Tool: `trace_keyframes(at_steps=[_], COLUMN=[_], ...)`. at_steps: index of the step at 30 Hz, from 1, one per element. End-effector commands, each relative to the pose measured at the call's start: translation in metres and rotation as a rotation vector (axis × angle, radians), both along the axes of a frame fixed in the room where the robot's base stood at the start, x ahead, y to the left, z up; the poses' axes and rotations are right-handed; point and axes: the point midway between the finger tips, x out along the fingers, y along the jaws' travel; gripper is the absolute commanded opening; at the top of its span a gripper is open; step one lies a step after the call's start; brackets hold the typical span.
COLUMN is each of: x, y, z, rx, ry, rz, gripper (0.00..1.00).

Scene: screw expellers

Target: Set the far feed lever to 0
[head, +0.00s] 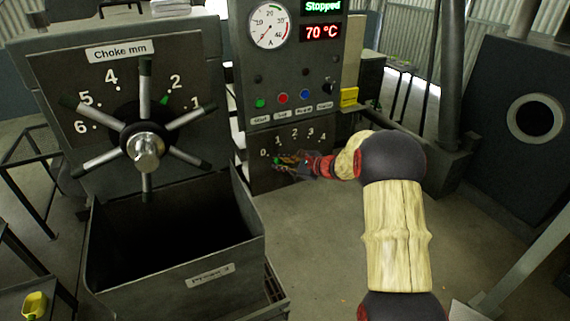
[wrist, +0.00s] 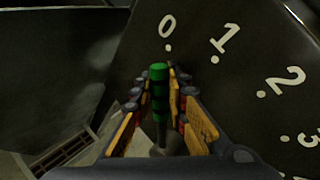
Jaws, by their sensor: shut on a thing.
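The feed lever has a green and black grip (wrist: 159,90) that stands between the fingers of my gripper (wrist: 160,95) in the wrist view. The gripper is shut on it. The lever grip points up toward the 0 mark (wrist: 167,26), just below its dot. In the head view my gripper (head: 290,163) is at the lower left of the feed dial plate (head: 335,150), beside the 0, and a bit of green shows at its tip. The lever's pivot is mostly hidden by the gripper.
A large spoked choke wheel (head: 147,150) stands to the left, above an open dark bin (head: 180,280). Above the feed dial are coloured buttons (head: 283,98), a gauge (head: 270,25) and a display reading 70 °C (head: 321,32).

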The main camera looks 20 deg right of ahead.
Motion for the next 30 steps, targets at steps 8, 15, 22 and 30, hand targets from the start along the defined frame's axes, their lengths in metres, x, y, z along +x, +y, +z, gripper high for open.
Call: trace_keyframes(at_steps=[8,15,22,30], x=[-0.0004,-0.0005,-0.0005,-0.0004], y=[0.0078,0.0088,0.0091,0.0085], z=[-0.0068,-0.0074,-0.0078,-0.0075], rx=[-0.072,-0.083,-0.082,-0.082], ry=[-0.003,-0.002,-0.002,-0.002], rz=[0.002,0.002,0.003,0.002], gripper=[0.0,0.0,0.16,0.22])
